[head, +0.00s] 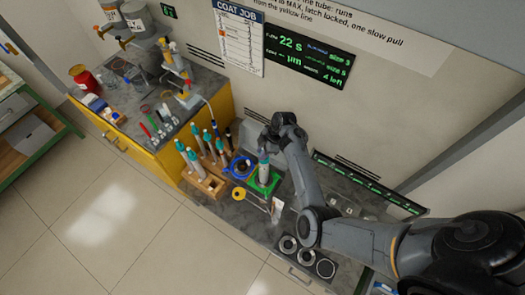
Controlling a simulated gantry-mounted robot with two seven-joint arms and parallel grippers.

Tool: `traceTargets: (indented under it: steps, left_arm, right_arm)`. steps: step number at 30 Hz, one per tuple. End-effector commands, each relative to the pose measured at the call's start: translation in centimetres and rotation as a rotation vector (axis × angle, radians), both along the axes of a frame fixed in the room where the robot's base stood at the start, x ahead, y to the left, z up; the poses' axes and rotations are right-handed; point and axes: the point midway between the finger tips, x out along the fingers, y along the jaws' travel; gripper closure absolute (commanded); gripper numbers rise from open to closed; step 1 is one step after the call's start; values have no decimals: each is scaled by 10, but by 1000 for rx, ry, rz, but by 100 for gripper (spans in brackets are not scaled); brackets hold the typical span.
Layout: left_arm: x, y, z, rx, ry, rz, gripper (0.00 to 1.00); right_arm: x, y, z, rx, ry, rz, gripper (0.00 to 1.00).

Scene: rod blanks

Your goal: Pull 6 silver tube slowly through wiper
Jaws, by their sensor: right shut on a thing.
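My right gripper (266,148) is shut at the upper end of a silver tube (263,171). The tube stands roughly upright in a green-framed wiper (264,184) on the grey counter. A teal band shows near the tube's top. The view is too small to tell how far the tube is through the wiper. A blue ring-shaped wiper (241,166) lies just to the left. Several teal-topped tubes (196,170) stand in a wooden rack (209,184) further left. My left gripper is not in view.
Three round dark-framed fittings (306,255) lie near the counter's front edge. A yellow roll (239,193) sits in front of the wipers. A yellow cabinet (152,150) with bottles and containers stands at the left. A sign (309,55) reads 22 s.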

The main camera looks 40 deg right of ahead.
Motion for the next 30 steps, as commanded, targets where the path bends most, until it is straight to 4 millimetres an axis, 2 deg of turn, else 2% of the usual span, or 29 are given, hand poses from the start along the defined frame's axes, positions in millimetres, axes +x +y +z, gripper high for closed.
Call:
traceTargets:
  steps: [13, 30]
  left_arm:
    - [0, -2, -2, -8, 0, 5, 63]
    - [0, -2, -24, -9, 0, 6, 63]
  right_arm:
    - [0, 0, -3, 0, 0, 0, 100]
    - [0, 0, -42, 0, 1, 0, 100]
